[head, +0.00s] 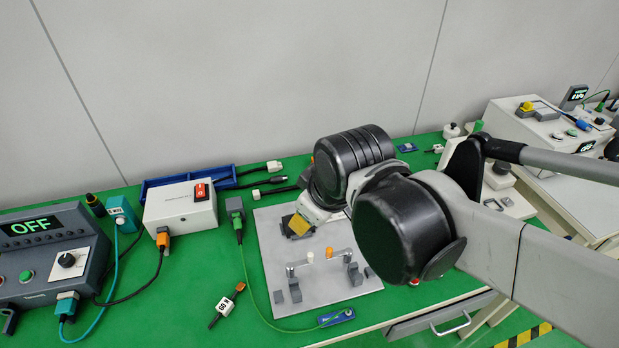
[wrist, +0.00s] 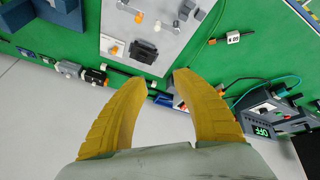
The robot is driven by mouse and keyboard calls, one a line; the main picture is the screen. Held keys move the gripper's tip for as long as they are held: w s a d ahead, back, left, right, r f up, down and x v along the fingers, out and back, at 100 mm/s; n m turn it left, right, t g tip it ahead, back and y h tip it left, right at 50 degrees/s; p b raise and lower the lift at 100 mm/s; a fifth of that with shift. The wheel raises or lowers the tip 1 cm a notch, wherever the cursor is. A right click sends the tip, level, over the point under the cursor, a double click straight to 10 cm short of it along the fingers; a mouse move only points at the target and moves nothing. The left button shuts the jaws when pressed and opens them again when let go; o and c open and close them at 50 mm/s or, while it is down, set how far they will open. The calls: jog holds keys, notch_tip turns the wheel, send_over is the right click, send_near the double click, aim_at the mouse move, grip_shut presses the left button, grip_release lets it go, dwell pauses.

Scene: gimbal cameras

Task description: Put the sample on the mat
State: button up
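I cannot tell which thing is the sample. A flat light-grey plate (head: 330,295) lies on the green table top (head: 180,290); I cannot tell whether the plate or the green surface is the mat. The plate bears a metal bar with white and orange knobs (head: 318,256), grey blocks, and a dark block (wrist: 144,51) that also shows in the wrist view. My gripper (head: 299,225) is over the plate's far left part in the head view, partly hidden by my arm. In the wrist view its yellow fingers (wrist: 159,77) are apart with nothing between them.
A small labelled part (head: 226,305) and a blue tag (head: 337,317) lie near the front. A white box with a red switch (head: 180,207), a blue tray (head: 160,183), cables and a control unit reading OFF (head: 50,250) stand left. A grey wall rises behind.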

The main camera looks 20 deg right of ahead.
jog(key=shift+s+d+r+m+t+h, duration=0.1)
jog(key=shift+s+d+r+m+t, duration=0.15)
jog(key=shift+s+d+m, duration=0.6)
jog(key=shift+s+d+r+m+t+h, duration=0.15)
jog(key=shift+d+m+t, duration=0.25)
jog(key=shift+m, duration=0.8)
jog(key=shift+s+d+r+m+t+h, duration=0.15)
jog(key=shift+s+d+m+t, duration=0.1)
jog(key=shift+s+d+m, duration=0.6)
jog(key=shift+w+a, duration=0.15)
jog(key=shift+w, duration=0.15)
